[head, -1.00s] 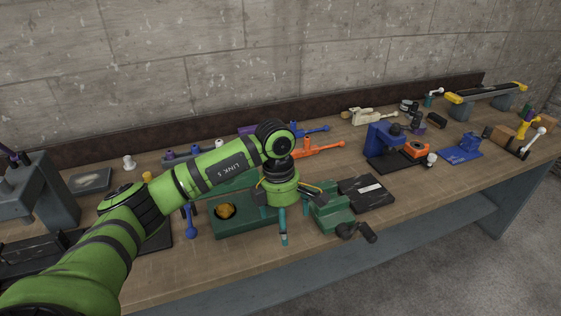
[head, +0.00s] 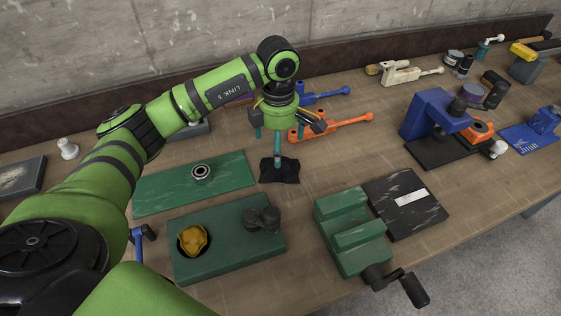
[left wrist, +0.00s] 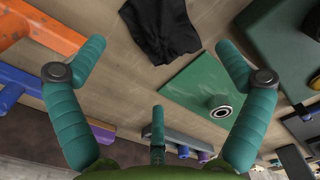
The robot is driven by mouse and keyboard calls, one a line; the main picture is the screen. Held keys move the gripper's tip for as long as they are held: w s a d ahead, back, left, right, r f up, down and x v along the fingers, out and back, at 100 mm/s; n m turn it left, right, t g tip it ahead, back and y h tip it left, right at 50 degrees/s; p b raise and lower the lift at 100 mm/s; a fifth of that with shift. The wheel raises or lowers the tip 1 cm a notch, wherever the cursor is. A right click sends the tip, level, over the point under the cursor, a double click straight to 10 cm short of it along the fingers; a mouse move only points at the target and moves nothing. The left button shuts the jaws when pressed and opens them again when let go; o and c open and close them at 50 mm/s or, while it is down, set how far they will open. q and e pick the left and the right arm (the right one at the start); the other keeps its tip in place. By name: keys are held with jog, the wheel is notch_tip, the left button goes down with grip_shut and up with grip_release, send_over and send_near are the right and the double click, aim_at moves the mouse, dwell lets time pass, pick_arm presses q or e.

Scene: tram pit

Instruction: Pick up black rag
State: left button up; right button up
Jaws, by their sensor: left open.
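The black rag (head: 291,171) lies crumpled on the wooden bench in the head view, just right of a flat green plate. In the left wrist view the rag (left wrist: 162,30) shows at the top middle, dark and folded, its upper edge cut off by the frame. My left gripper (head: 277,148) is above the rag in the head view, and one teal finger covers part of it. In the left wrist view the left gripper (left wrist: 160,62) has its teal fingers spread wide, with nothing between them. My right gripper is in neither view.
A green plate with a bearing (head: 200,172) lies left of the rag. An orange tool (head: 335,124) lies behind it to the right. A green block with a yellow item (head: 240,255) and a green vise (head: 350,232) stand in front. Bare wood lies right of the rag.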

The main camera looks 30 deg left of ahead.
pick_arm(q)
jog(key=shift+s+d+f+p, duration=0.1)
jog(key=shift+s+f+p, duration=0.05)
jog(key=shift+f+p, duration=0.45)
jog(key=shift+s+d+f+p, duration=0.15)
jog(key=shift+f+p, duration=0.2)
jog(key=shift+f, duration=0.3)
notch_tip(320, 180, down, 4)
jog(key=shift+r+p, duration=0.15)
jog(key=shift+p, duration=0.6)
jog(key=shift+w+f, duration=0.1)
jog(key=shift+f, duration=0.25)
jog(key=shift+c, duration=0.8)
jog(key=c, duration=1.4)
jog(key=shift+c, duration=1.1)
jog(key=shift+s+f, duration=0.1)
jog(key=shift+s, duration=0.1)
jog(key=shift+c, duration=0.5)
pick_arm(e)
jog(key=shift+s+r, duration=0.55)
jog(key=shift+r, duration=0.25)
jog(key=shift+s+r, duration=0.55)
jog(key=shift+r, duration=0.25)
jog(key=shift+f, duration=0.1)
